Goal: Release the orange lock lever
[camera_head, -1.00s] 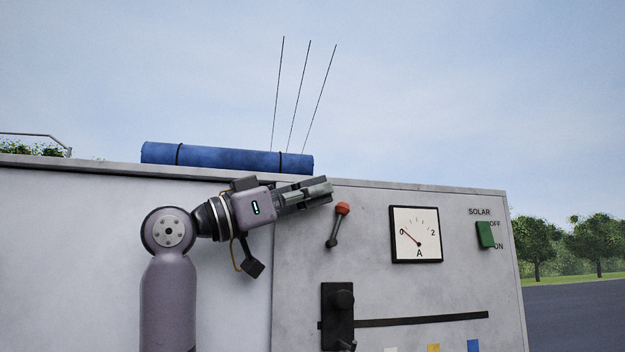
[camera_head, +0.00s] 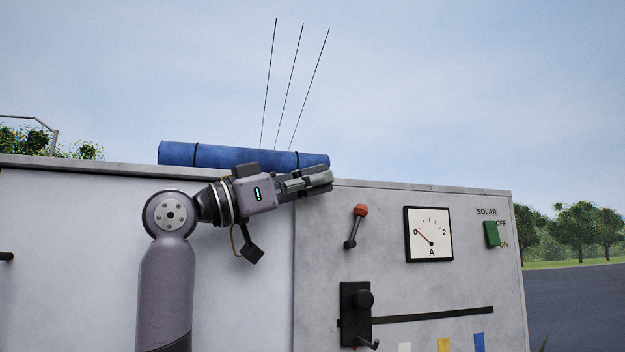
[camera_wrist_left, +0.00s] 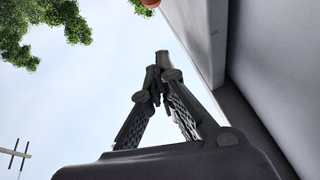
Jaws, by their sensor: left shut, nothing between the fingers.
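The lever (camera_head: 352,232) has an orange-red knob (camera_head: 360,211) on a short dark grey shaft, tilted up to the right on the grey panel. My left gripper (camera_head: 328,180) comes in from the left, up and left of the knob, with a gap between them. It is shut and empty, fingers pointing right. In the left wrist view the closed fingers (camera_wrist_left: 162,62) show against the sky, and a bit of the orange knob (camera_wrist_left: 151,3) shows at the top edge, apart from them. My right gripper is not in view.
A blue roll (camera_head: 230,156) lies on the cart's top edge behind my gripper. Right of the lever are a gauge (camera_head: 428,235) and a green solar switch (camera_head: 492,234). Below is a black latch block (camera_head: 356,315) by a dark horizontal bar (camera_head: 440,317).

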